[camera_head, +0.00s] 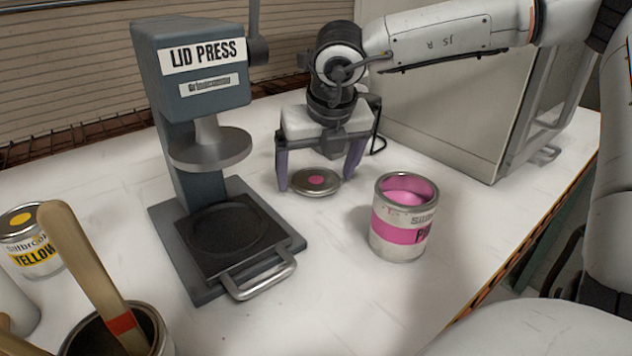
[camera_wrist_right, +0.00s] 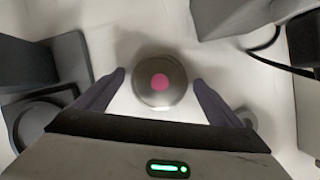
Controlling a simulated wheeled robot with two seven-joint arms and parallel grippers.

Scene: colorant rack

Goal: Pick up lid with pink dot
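The lid with the pink dot (camera_head: 316,181) is a round grey metal lid lying flat on the white table, behind and left of the open pink paint can. It also shows in the right wrist view (camera_wrist_right: 160,82), between the fingertips. My right gripper (camera_head: 316,186) is open above the lid, one purple finger on each side, with gaps between fingers and lid in the wrist view (camera_wrist_right: 160,78). The pink can (camera_head: 400,235) has no lid on and shows pink paint inside. My left gripper is not in view.
The lid press (camera_head: 222,235) stands left of the lid. A yellow can (camera_head: 35,255) with its lid on and a can with a wooden stick (camera_head: 95,265) are at the left. A large grey box (camera_head: 440,120) stands behind right. The front middle of the table is clear.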

